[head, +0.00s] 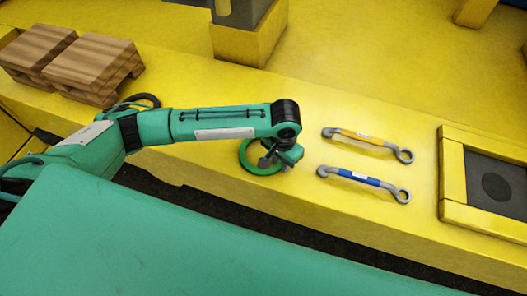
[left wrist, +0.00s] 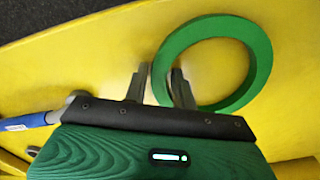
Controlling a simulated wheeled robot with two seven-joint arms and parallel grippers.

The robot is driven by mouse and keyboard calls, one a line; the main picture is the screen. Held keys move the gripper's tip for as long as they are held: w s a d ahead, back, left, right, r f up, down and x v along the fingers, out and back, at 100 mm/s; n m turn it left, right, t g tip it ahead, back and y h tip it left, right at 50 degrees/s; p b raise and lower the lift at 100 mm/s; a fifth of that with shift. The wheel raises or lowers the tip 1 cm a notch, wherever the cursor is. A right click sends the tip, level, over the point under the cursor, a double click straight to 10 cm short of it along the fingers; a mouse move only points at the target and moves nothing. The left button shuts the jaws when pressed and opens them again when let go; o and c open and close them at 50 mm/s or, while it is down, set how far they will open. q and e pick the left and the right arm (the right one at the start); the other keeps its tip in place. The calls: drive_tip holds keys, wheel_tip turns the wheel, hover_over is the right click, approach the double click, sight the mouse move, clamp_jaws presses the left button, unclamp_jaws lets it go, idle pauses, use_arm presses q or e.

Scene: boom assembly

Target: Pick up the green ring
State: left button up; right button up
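The green ring (left wrist: 258,52) lies flat on the yellow surface in the left wrist view. In the head view the green ring (head: 246,163) is partly hidden behind my left gripper (head: 268,160). My left gripper (left wrist: 160,84) is at the ring's near side, one finger outside the band and one inside its opening. The fingers look apart, with the band between them; firm contact cannot be made out. My right gripper is in neither view.
A yellow-marked wrench (head: 365,140) and a blue-marked wrench (head: 362,178) lie right of the ring. A framed dark recess (head: 453,175) is farther right. Wooden blocks (head: 90,68) stand at the back left. The yellow ledge's front edge is close to the ring.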

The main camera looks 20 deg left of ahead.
use_arm(q)
clamp_jaws()
drive_tip(key=shift+r, duration=0.15)
